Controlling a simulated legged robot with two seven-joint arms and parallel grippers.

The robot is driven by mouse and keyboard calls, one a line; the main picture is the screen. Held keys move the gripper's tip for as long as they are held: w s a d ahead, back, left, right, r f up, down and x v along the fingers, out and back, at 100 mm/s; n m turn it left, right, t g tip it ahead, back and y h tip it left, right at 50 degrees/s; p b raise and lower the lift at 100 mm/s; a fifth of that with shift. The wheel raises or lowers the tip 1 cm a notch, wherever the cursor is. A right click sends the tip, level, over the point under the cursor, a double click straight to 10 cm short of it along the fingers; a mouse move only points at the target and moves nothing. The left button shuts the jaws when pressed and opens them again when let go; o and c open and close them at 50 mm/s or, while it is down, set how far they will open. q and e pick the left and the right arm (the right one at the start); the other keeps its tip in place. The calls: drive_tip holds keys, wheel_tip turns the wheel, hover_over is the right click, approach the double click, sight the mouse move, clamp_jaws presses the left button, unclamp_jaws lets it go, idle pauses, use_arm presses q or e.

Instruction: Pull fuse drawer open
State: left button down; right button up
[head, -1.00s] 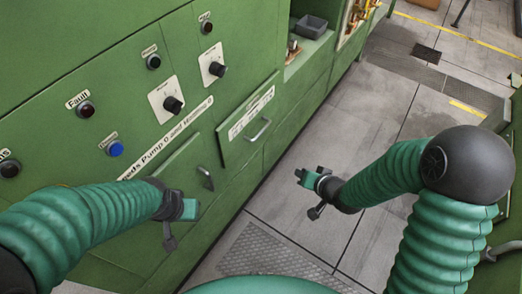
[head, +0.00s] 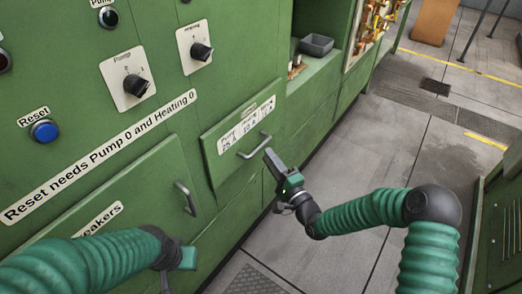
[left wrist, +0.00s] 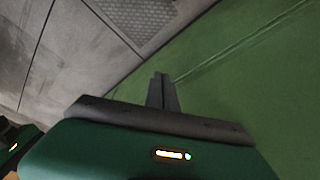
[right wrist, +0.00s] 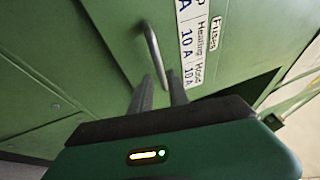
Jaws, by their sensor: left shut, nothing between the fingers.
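The fuse drawer (head: 222,166) is a green front with a white label and a metal bar handle (head: 250,154). Its front stands slightly proud of the cabinet. My right gripper (head: 270,157) is just right of the handle in the head view. In the right wrist view the handle (right wrist: 152,50) runs down toward the gap between my right fingers (right wrist: 160,85), which are apart. I cannot tell whether they touch it. My left gripper (left wrist: 160,80) is shut and empty, low beside the cabinet; its tips are cut off in the head view.
A breaker door with its own handle (head: 186,198) is left of the drawer. Knobs and a blue reset button (head: 44,131) are above. A grey bin (head: 317,45) sits in an alcove. Grey floor (head: 340,170) is free to the right.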

sight(260, 145)
drive_tip(key=x, duration=0.5)
drive_tip(key=shift+s+a+f+b, duration=0.1)
drive_tip(key=shift+a+f+b, duration=0.05)
drive_tip(key=shift+b, duration=0.25)
drive_tip(key=shift+w+a, duration=0.25)
drive_tip(key=shift+a, duration=0.15)
drive_tip(key=shift+d, duration=0.3)
clamp_jaws()
drive_tip(key=shift+s+f, duration=0.1)
drive_tip(key=shift+s, duration=0.05)
